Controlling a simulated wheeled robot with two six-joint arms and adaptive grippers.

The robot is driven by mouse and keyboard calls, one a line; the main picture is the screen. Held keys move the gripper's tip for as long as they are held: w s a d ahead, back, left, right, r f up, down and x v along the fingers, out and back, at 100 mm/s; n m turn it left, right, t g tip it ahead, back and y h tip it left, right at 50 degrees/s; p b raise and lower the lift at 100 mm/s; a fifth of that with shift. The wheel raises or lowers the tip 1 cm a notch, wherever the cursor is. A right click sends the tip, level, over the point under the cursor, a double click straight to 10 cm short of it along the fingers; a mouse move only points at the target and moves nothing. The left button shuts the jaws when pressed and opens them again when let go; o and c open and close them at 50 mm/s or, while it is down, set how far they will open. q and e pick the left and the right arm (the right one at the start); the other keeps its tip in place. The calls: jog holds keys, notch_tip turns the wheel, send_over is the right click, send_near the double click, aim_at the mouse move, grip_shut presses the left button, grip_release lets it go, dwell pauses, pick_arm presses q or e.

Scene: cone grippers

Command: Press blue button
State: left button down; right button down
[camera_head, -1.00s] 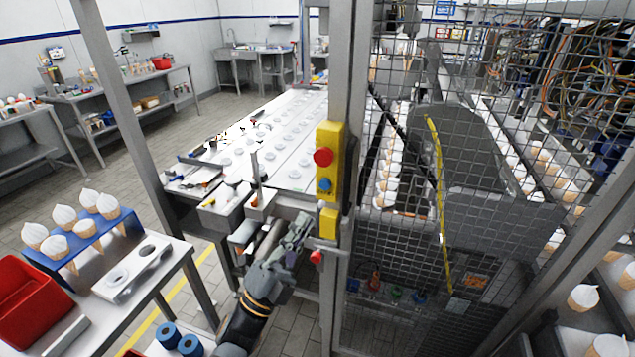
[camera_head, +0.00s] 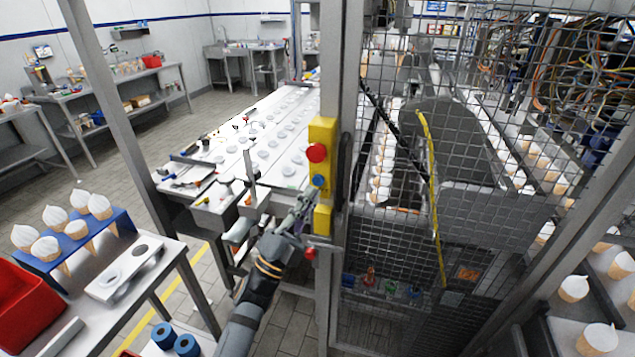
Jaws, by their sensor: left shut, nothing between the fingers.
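A small blue button (camera_head: 318,181) sits on a yellow control box (camera_head: 329,133) fixed to a grey metal post. A larger red button (camera_head: 316,152) is above it on the same box. My left gripper (camera_head: 304,202) is shut and empty, just below and slightly left of the blue button. I cannot tell whether the fingertips touch the box. My right gripper is not in view.
A wire mesh fence (camera_head: 420,230) fills the right, with a machine and rows of cones behind it. A red knob (camera_head: 310,253) juts out below the box. A white table (camera_head: 255,150) stands behind the post. A blue cone rack (camera_head: 75,240) is at left.

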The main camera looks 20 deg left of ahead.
pick_arm(q)
jog(key=shift+w, duration=0.65)
dwell(1.0)
jog(key=shift+w, duration=0.4)
jog(key=shift+w, duration=0.45)
dwell(0.6)
jog(key=shift+s, duration=0.9)
jog(key=s, duration=0.5)
jog(key=shift+a, duration=0.1)
